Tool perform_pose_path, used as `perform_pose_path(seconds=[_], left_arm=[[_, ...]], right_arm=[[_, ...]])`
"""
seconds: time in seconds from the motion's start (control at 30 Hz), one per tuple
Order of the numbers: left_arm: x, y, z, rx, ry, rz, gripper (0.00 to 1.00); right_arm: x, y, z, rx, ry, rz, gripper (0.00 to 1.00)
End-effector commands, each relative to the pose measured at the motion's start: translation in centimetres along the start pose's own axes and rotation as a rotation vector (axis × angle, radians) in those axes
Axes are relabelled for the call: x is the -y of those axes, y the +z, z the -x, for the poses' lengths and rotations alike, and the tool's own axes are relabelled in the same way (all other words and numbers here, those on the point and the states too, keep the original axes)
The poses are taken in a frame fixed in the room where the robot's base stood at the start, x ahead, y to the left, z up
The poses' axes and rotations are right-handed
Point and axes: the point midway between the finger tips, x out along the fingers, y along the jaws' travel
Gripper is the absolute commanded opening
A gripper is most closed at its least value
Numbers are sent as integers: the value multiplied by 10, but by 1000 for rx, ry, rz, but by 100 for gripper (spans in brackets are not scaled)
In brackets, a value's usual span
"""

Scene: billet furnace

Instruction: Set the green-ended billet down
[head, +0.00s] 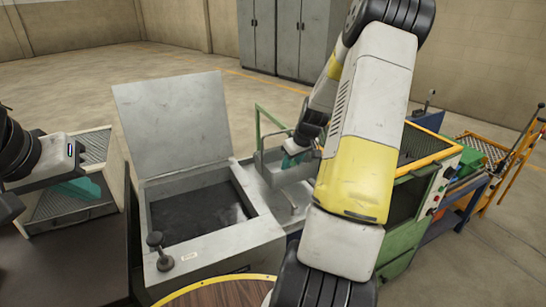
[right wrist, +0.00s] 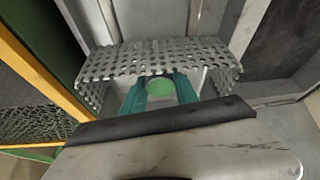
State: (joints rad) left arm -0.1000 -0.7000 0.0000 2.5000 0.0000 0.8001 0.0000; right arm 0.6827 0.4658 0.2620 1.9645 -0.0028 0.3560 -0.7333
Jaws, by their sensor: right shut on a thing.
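The green-ended billet shows its round green end (right wrist: 160,88) in the right wrist view, between the teal fingers of my right gripper (right wrist: 158,97). The gripper is shut on it. A perforated metal basket (right wrist: 150,57) surrounds the fingers and billet in that view; whether the billet touches its floor is hidden. In the head view my right gripper (head: 292,160) is at the grey basket (head: 270,160), and the billet cannot be made out there. My left gripper (head: 82,188) is at the far left beside a mesh-topped rack; its jaw opening cannot be made out.
A grey tank (head: 160,262) with a raised lid (head: 175,115) and dark inside stands left of the basket. A green machine with a yellow-edged mesh top (head: 425,150) stands to the right. A round wooden top (head: 225,295) is at the front.

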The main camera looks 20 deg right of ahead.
Motion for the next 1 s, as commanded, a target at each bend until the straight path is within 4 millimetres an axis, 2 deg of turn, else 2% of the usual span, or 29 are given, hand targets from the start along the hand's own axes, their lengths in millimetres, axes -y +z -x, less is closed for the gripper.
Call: perform_pose_path(seconds=[0.1, 0.13, 0.2, 0.23, 0.53, 0.63, 0.77, 1.0], left_arm=[[0, 0, 0, 0, 0, 0, 0], [0, 0, 0, 0, 0, 0, 0], [0, 0, 0, 0, 0, 0, 0], [0, 0, 0, 0, 0, 0, 0], [0, 0, 0, 0, 0, 0, 0], [0, 0, 0, 0, 0, 0, 0], [0, 0, 0, 0, 0, 0, 0], [0, 0, 0, 0, 0, 0, 0]], right_arm=[[0, 0, -2, -2, 1, 0, 0], [0, 1, -2, 0, 0, 0, 42], [0, 1, -2, 0, 0, 0, 55], [0, 1, -2, 0, 0, 0, 58], [0, 0, -1, -1, 0, 0, 58], [-1, -1, 6, -2, 2, -1, 58], [-1, -1, 26, -4, 4, -2, 58], [-1, -1, 79, -4, 5, -1, 58]])
